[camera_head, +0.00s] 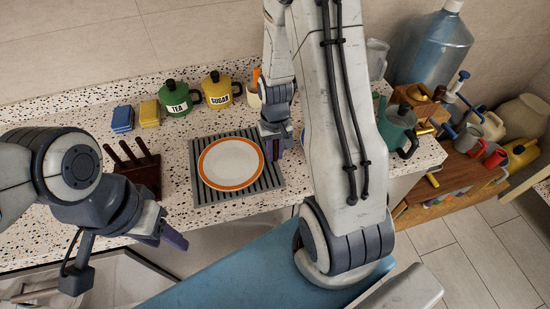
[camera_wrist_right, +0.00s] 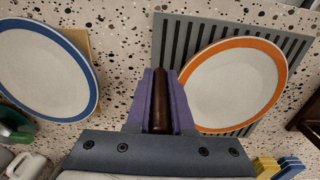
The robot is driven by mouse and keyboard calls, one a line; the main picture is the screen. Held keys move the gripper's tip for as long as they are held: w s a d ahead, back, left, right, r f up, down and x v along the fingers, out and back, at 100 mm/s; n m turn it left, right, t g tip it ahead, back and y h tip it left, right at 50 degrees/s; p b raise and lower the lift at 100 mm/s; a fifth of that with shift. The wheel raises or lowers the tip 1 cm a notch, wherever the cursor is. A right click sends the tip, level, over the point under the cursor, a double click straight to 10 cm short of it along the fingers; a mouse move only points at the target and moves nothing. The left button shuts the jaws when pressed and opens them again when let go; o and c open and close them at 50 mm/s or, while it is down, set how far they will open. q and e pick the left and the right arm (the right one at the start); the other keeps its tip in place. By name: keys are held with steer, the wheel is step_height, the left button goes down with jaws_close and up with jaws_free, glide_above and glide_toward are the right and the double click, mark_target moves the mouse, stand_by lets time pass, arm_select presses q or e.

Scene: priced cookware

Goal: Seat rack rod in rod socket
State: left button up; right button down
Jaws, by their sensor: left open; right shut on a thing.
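My right gripper (camera_wrist_right: 160,98) is shut on a dark brown rod (camera_wrist_right: 159,75), which points away from the wrist between the purple fingers. In the head view, my right gripper (camera_head: 272,148) is over the counter at the right edge of the orange-rimmed plate (camera_head: 230,165); the rod is hard to make out there. My left gripper (camera_head: 166,236) is open and empty in front of the counter, at the lower left. I cannot make out the rod socket in either view. My right arm hides part of the counter in the head view.
The orange-rimmed plate lies on a grey ribbed mat (camera_head: 197,193). A blue-rimmed plate (camera_wrist_right: 42,70) lies over a tan wooden piece (camera_wrist_right: 78,38). A dark block with several handles (camera_head: 148,175) stands left of the mat. Tea (camera_head: 176,97) and sugar (camera_head: 219,91) canisters stand behind.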

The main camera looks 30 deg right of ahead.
mark_target(275, 161)
steer(key=shift+f+p, duration=0.4)
steer(key=shift+f, duration=1.6)
steer(key=shift+f, duration=0.25)
steer(key=c, duration=0.8)
jaws_free()
steer(key=shift+r, duration=0.1)
